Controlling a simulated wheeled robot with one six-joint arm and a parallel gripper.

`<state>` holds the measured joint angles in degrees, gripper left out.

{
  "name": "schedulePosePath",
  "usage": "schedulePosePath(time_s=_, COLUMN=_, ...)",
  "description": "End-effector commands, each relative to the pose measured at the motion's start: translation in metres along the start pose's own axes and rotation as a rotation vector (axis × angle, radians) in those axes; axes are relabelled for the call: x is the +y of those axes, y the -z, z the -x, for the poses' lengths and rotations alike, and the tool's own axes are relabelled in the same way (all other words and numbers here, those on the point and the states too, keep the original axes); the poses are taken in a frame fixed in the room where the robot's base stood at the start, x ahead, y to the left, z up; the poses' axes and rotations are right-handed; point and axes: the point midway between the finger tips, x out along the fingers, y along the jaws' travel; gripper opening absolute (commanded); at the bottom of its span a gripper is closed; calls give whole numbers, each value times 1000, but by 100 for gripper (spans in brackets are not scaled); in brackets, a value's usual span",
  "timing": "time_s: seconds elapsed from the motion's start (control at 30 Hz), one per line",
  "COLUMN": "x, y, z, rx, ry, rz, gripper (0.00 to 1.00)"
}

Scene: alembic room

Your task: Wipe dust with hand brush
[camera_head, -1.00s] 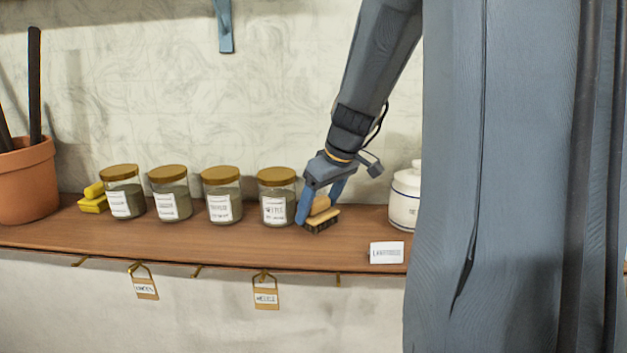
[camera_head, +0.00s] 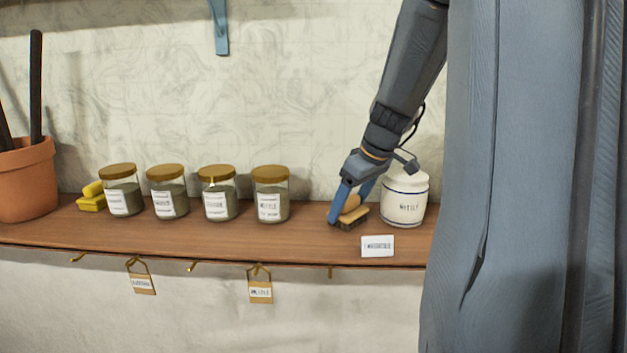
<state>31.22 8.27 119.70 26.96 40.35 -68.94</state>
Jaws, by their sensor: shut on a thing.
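A hand brush (camera_head: 352,217) with a light wooden body and dark bristles is on the wooden shelf (camera_head: 190,235), bristles down, at or very near the board. My gripper (camera_head: 350,203) is shut on the brush from above, with its blue fingers on either side of the handle. The brush is just left of a white jar and right of the row of glass jars. I cannot make out any dust on the shelf from here.
Several lidded glass jars (camera_head: 270,195) stand along the shelf to the left. A white jar (camera_head: 404,203) stands close right of the brush, and a label card (camera_head: 377,246) is at the shelf's front edge. A terracotta pot (camera_head: 27,182) and yellow object (camera_head: 91,201) are far left.

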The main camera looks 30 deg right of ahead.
Motion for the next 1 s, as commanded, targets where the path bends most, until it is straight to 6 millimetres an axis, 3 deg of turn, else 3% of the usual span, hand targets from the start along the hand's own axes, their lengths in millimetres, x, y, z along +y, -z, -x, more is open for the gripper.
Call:
schedulePosePath(time_s=0.17, x=5, y=0, z=5, rx=0, ry=3, rz=7, gripper=48)
schedulePosePath(time_s=0.27, x=5, y=8, z=25, rx=1, ry=1, rz=8, gripper=48)
schedulePosePath(time_s=0.7, x=2, y=24, z=59, rx=0, ry=4, rz=12, gripper=48)
schedulePosePath(time_s=1.0, x=0, y=33, z=74, rx=0, ry=6, rz=16, gripper=48)
